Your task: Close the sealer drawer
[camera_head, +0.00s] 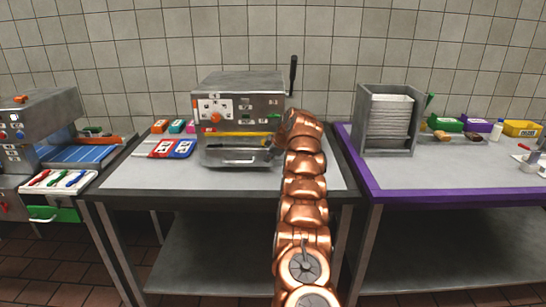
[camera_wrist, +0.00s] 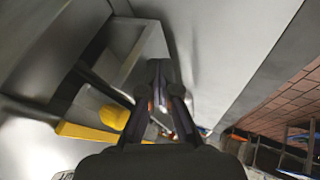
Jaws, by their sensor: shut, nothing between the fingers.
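The sealer (camera_head: 238,88) is a steel box machine with an orange knob, standing on the middle table. Its drawer (camera_head: 233,157) sticks out at the front, low down, with a bar handle across it and a yellow strip behind. My gripper (camera_head: 274,138) is at the right side of the drawer, partly hidden by my copper arm. In the wrist view my gripper (camera_wrist: 163,92) has its fingers together and empty, close to a steel frame. Yellow parts (camera_wrist: 112,117) show at its left. I cannot tell if the fingers touch the drawer.
Small coloured packs (camera_head: 167,148) lie left of the sealer. A black lever (camera_head: 293,75) rises at its right. A steel tray rack (camera_head: 387,120) stands on the purple-edged table to the right. Another machine (camera_head: 40,125) stands at left. Bare tabletop (camera_head: 130,177) shows left of the drawer.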

